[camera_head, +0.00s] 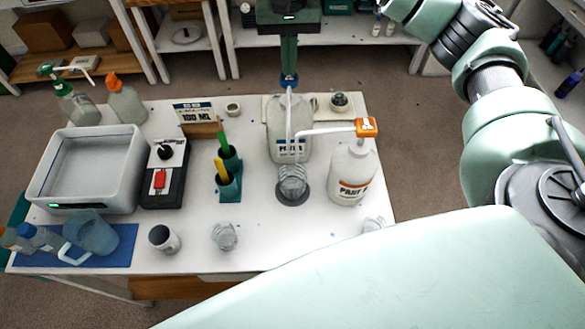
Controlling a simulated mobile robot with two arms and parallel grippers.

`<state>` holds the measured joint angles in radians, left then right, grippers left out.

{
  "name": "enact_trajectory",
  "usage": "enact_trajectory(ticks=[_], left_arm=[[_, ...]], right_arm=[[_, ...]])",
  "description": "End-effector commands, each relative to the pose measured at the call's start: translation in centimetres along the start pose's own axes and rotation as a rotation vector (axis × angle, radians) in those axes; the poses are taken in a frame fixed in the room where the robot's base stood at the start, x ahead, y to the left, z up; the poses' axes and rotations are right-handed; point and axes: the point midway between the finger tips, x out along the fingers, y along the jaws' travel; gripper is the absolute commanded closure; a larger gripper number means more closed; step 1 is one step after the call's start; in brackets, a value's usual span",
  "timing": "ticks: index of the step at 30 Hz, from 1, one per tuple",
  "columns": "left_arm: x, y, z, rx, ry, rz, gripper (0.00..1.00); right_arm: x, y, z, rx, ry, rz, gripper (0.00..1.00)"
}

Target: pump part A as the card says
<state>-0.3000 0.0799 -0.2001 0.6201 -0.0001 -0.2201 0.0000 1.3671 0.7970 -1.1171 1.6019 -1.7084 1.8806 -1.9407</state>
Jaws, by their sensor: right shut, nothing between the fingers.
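My right gripper (289,70) is shut and empty, pointing straight down at the blue pump head (289,81) of the rear clear bottle (290,126). Its tips look to be at or just above the head; contact is unclear. That bottle has a blue-lettered label. The other pump bottle (352,177) stands to the right with an orange head (367,127) and orange-brown label. Both labels' last letters are hard to read. A clear cup (292,180) stands on a dark round pad in front, below the spouts. The card (194,112) reads about 160 ML; its small print is unreadable. My left gripper is out of view.
A white tub (131,172), black box with red switch (160,180) and green tool holder (230,183) fill the left table. A blue jug (92,236), grey cup (164,239) and clear cup (224,236) stand in front. The front middle is mostly clear.

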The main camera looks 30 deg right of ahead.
Motion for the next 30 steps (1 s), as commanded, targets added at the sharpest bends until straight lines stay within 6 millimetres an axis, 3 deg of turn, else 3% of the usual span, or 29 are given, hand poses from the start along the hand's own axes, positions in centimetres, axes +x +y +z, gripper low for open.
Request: enact_trajectory(ticks=[14,30], left_arm=[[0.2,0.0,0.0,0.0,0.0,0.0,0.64],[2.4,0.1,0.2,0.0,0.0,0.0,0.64]], right_arm=[[0.2,0.0,0.0,0.0,0.002,-0.001,1.0],[3.1,0.0,0.0,0.0,0.001,0.001,1.0]])
